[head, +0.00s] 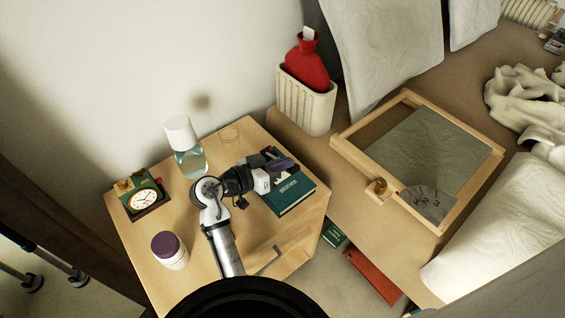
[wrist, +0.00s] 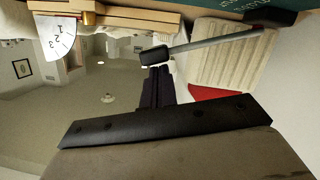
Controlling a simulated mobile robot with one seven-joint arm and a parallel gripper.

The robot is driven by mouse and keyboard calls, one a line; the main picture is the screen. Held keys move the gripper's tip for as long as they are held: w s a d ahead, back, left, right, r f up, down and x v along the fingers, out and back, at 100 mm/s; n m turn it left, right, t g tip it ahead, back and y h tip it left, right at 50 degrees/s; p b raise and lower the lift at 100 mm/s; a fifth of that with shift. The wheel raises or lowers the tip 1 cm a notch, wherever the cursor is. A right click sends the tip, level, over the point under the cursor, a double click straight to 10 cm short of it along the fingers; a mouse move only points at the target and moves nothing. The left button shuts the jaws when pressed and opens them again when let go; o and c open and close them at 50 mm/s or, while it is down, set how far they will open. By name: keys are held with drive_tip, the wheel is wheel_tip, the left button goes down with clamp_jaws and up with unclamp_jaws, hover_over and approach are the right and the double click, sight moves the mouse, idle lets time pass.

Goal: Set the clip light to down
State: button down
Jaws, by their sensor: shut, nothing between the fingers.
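The clip light (wrist: 215,43) shows in the wrist view as a long grey stem with a small dark head at its left end. Its right end runs towards a dark piece beside the green book (wrist: 285,8). In the head view, the green book marked "Stories" (head: 291,194) lies on the bedside table, and my gripper is over its far part, so the light is mostly hidden there. My gripper (head: 290,165) is shut and empty. In the wrist view its dark fingers (wrist: 158,85) are just below the light's head; I cannot tell whether they touch.
A ribbed bin (head: 305,105) with a red hot-water bottle (head: 306,65) stands behind.

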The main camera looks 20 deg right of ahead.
sight(289, 173)
drive_tip(key=f+b, duration=0.1)
drive_tip(key=s+f+m+b, duration=0.1)
drive_tip(key=b, duration=0.1)
drive_tip(key=shift+d+f, duration=0.15)
drive_tip(key=shift+s+d+f+b, duration=0.1)
drive_tip(key=shift+s+f+b, duration=0.05)
drive_tip(key=shift+f+b, duration=0.2)
drive_tip(key=shift+r, duration=0.1)
